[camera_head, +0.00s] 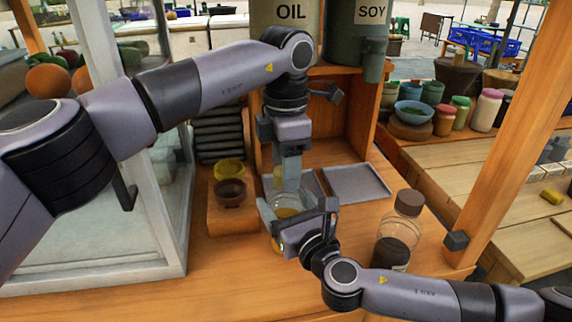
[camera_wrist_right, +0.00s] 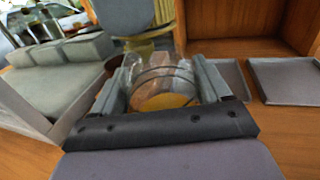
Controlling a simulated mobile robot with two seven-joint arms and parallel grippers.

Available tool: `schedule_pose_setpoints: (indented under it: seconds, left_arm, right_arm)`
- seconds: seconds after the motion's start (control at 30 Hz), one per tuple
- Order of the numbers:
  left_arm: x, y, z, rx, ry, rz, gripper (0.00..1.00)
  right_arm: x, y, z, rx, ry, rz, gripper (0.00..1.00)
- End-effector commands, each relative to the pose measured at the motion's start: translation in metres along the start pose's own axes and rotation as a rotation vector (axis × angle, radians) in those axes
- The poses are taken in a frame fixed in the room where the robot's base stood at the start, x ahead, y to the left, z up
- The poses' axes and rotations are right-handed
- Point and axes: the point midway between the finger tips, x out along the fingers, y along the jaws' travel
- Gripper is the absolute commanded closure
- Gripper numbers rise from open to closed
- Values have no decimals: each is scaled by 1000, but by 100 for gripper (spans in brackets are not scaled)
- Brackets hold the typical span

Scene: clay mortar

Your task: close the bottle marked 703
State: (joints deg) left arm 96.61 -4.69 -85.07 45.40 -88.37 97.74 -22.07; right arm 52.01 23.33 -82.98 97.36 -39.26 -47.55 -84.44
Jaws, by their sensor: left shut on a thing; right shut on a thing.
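A clear bottle with yellow-orange contents (camera_head: 281,214) stands on the wooden counter, partly hidden by my grippers. My right gripper (camera_wrist_right: 163,72) is shut around its sides, and the glass (camera_wrist_right: 165,84) shows between the fingers in the right wrist view. My left gripper (camera_head: 288,182) points down directly above the bottle, shut on a small yellowish piece (camera_head: 277,174) that looks like a cap, mostly hidden by the fingers. I cannot tell whether this piece touches the bottle's mouth. No 703 mark is readable.
A dark bottle with a brown cap (camera_head: 398,235) stands to the right, close to my right forearm. Grey trays (camera_head: 357,183) lie behind. Bowls (camera_head: 229,193) sit on a wooden block at left, beside a glass-sided case (camera_head: 160,215). A wooden post (camera_head: 506,130) rises at right.

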Motion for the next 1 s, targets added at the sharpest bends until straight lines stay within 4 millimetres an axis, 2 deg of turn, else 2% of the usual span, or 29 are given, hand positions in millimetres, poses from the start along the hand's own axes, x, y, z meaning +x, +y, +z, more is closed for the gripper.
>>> schedule_pose_setpoints:
  seconds: [0.13,0.17,0.2,0.23,0.5,0.63,0.77,1.0]
  left_arm:
    - [0,0,0,-9,0,0,89]
    - [0,0,0,-9,0,0,43]
    - [0,0,0,-10,0,0,30]
    - [0,0,0,-10,0,0,23]
    - [0,0,0,-12,0,0,23]
    - [-8,0,0,-12,-1,2,23]
    - [-29,0,0,-13,-2,3,23]
    - [-80,0,1,-14,-3,3,23]
  right_arm:
    - [0,0,0,0,1,0,100]
    - [0,0,0,0,1,0,100]
    - [0,0,0,0,1,0,100]
    - [0,0,0,0,1,0,100]
    - [0,0,0,0,1,0,100]
    - [0,0,0,0,1,0,100]
    - [0,0,0,0,1,0,100]
    - [0,0,-1,0,1,0,100]
